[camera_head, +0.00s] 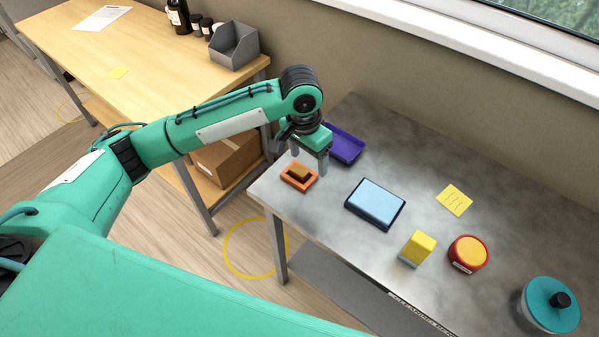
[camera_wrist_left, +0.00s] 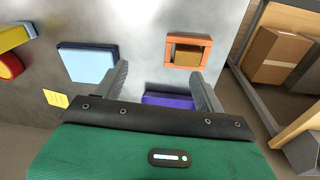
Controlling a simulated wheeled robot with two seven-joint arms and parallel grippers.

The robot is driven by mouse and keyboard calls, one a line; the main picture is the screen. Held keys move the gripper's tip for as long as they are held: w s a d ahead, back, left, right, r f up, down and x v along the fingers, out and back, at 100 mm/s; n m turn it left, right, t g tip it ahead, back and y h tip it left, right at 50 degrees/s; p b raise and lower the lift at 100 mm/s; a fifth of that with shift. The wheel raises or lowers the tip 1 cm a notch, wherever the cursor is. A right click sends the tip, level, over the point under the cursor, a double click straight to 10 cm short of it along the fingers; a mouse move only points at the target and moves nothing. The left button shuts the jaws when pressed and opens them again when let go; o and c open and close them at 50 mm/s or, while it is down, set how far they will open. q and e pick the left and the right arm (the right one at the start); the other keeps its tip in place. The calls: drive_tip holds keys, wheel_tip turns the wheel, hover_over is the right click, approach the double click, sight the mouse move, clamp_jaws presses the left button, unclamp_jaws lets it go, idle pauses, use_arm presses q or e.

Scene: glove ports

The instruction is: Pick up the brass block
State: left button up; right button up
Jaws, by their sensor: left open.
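The brass block (camera_head: 299,174) sits inside a small orange frame (camera_head: 288,180) near the left end of the grey metal table. In the left wrist view the brass block (camera_wrist_left: 187,54) lies within the orange frame (camera_wrist_left: 168,50), ahead of the fingertips and toward the right finger. My left gripper (camera_head: 311,162) is open and empty above the table, just behind and right of the orange frame. In the left wrist view its two fingers (camera_wrist_left: 158,78) are spread wide. My right gripper is not seen.
A purple tray (camera_head: 347,143) stands close behind the left gripper. A light blue pad (camera_head: 376,201), a yellow block (camera_head: 418,247), a red and yellow round thing (camera_head: 468,253), a yellow note (camera_head: 454,200) and a teal lidded thing (camera_head: 550,304) lie to the right.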

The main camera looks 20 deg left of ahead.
use_arm(q)
drive_tip(key=w+a+r+n+y, duration=0.1)
drive_tip(key=w+a+r, duration=0.2)
drive_tip(key=a+r, duration=0.1)
drive_tip(key=p, duration=0.2)
hover_over(298, 171)
drive_tip(key=f, duration=0.8)
drive_tip(key=shift+s+a+f, duration=0.15)
drive_tip(key=shift+s, duration=0.15)
drive_tip(key=shift+w+f, duration=0.1)
drive_tip(key=shift+f, duration=0.5)
drive_tip(key=f, duration=0.1)
drive_tip(key=f+p, duration=0.1)
drive_tip(key=f, duration=0.1)
drive_tip(key=shift+w+f, duration=0.2)
drive_tip(key=shift+f, duration=0.5)
drive_tip(key=shift+c, duration=0.4)
